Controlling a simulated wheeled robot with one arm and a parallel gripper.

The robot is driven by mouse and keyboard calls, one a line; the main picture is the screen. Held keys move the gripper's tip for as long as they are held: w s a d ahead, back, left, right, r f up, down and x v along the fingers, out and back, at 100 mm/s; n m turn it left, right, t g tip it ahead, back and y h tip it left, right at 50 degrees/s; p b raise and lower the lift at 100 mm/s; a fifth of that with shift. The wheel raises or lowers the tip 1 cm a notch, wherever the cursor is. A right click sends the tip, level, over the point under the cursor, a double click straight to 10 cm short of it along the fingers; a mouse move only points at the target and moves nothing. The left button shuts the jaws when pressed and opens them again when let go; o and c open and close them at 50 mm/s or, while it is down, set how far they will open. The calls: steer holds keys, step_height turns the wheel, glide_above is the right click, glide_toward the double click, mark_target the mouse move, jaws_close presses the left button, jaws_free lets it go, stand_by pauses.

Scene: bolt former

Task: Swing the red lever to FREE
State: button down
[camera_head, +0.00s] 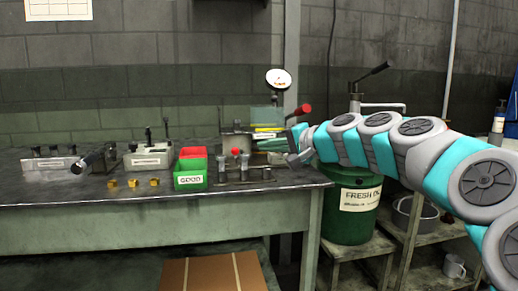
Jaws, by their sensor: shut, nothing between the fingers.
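A red lever handle (299,112) sticks up to the right on the bench machine (237,141), near the post at the table's right end. Its FREE marking is too small to read. My gripper (290,160) is at the right end of the table, just below and left of the red handle. It is shut and holds nothing. My arm reaches in from the right. I cannot tell whether the gripper touches the lever; a gap seems to show between the handle and the gripper's tip.
A green GOOD bin (190,180) with a red bin (193,152) sits left of the machine. Several brass pieces (133,183) lie on the table (60,196). A round dial (278,79) stands above. A green FRESH drum (345,225) stands right of the table, beneath my arm.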

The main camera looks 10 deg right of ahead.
steer(key=s, duration=0.3)
steer(key=shift+s+d+r, duration=0.1)
steer(key=shift+d+r, duration=0.25)
steer(key=shift+m+h, duration=0.3)
steer(key=w+d+b, duration=0.1)
steer(key=d, duration=0.1)
steer(key=w+d+b, duration=0.1)
steer(key=w+d, duration=0.1)
steer(key=shift+w+d, duration=0.2)
steer(key=shift+d, duration=0.2)
steer(key=shift+w+a, duration=0.1)
